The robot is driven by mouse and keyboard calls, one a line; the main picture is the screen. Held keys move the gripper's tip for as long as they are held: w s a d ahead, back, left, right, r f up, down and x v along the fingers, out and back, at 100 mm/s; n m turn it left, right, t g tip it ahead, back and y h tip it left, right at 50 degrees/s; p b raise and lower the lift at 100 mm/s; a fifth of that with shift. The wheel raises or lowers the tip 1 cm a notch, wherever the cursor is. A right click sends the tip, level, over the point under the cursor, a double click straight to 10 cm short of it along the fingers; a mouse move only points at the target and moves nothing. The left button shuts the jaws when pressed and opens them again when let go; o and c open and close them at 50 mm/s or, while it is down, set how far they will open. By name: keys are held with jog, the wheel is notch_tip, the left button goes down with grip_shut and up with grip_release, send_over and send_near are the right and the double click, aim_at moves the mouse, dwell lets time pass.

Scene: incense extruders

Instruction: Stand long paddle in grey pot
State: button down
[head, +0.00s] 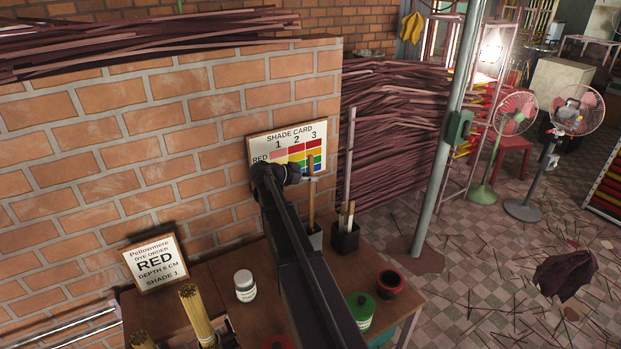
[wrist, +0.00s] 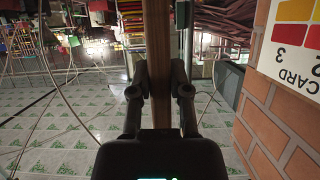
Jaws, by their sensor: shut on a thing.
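The long paddle (head: 311,206) is a brown wooden stick, upright in front of the shade card. My gripper (head: 308,180) is shut on its upper part. In the wrist view the paddle (wrist: 158,50) runs between the two fingers of my gripper (wrist: 160,92). The grey pot (head: 315,241) stands on the table below, partly hidden by my arm. The paddle's lower end meets the pot's mouth in the head view; I cannot tell how deep it is inside.
A dark square pot (head: 345,240) with lighter sticks stands just right of the grey pot. A brick wall (head: 170,140) rises behind.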

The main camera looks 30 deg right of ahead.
jog(key=c, duration=0.5)
grip_release()
